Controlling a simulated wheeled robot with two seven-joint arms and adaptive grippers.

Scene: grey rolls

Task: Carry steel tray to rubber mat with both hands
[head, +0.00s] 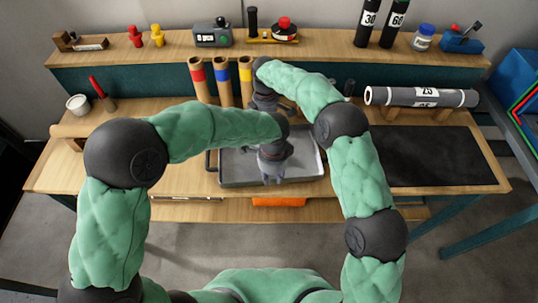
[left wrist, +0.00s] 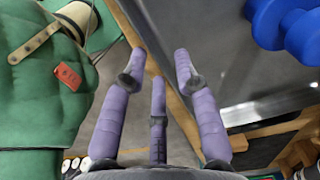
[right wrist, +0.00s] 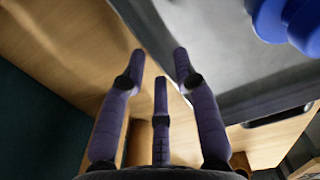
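The steel tray (head: 228,172) lies on the wooden bench near the middle in the head view, a shallow grey tray with dark end handles. Its grey floor also shows in the left wrist view (left wrist: 225,65) and the right wrist view (right wrist: 225,65). The black rubber mat (head: 435,155) lies flat on the right of the bench, bare. My left gripper (head: 272,180) is over the tray's near part, fingers apart and empty. My right gripper (head: 285,108) is by the tray's far side, partly hidden by its arm; the right wrist view shows its fingers (right wrist: 160,60) apart and empty.
Banded cardboard tubes (head: 222,80) stand behind the tray. A grey roll (head: 420,96) rests on wooden supports behind the mat. A white pot (head: 78,104) stands at left. A blue object (right wrist: 290,20), partly cut off, shows over the tray in the wrist views.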

